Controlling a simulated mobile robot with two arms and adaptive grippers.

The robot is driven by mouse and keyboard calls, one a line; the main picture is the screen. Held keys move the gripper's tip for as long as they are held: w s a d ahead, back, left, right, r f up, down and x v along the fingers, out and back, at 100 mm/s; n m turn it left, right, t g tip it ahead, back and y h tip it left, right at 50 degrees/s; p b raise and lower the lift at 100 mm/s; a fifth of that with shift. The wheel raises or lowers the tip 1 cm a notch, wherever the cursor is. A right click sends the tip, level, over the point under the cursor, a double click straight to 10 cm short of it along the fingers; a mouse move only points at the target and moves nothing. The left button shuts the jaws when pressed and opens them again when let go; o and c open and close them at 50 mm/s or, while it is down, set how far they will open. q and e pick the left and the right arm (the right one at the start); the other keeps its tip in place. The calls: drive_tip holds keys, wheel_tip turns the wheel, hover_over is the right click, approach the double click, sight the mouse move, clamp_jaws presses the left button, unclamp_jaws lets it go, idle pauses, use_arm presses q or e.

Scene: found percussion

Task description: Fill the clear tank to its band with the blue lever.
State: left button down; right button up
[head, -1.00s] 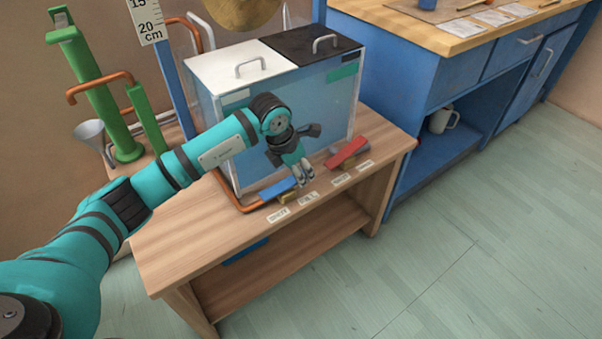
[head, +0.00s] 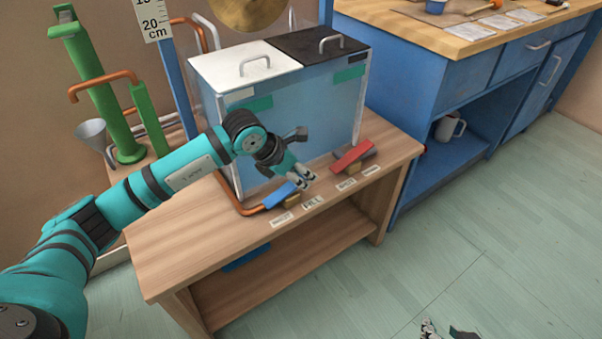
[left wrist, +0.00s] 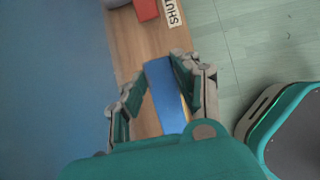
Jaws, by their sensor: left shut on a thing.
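The clear tank (head: 300,120) stands on a wooden bench, with a white lid (head: 245,62) and a black lid (head: 318,45). A teal band (head: 258,104) marks its left front and another (head: 350,74) its right. I cannot make out the water level. The blue lever (head: 279,196) lies at the tank's front foot, above labels, one reading FILL (head: 312,203). My left gripper (head: 306,182) is at the lever's right end; in the left wrist view its fingers (left wrist: 157,75) are shut around the blue lever (left wrist: 165,95). My right gripper (head: 445,330) shows only partly at the bottom edge.
A red lever (head: 352,156) with its own labels sits to the right on the bench (head: 190,240). Green pump cylinders (head: 100,90), a funnel (head: 92,133) and copper pipes stand at the left. A blue workbench (head: 400,90) is behind right. The floor in front is open.

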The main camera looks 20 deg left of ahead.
sight(276, 196)
use_arm(q)
drive_tip(key=c, duration=1)
unclamp_jaws()
drive_tip(key=shift+o, duration=0.2)
drive_tip(key=v, duration=1.2)
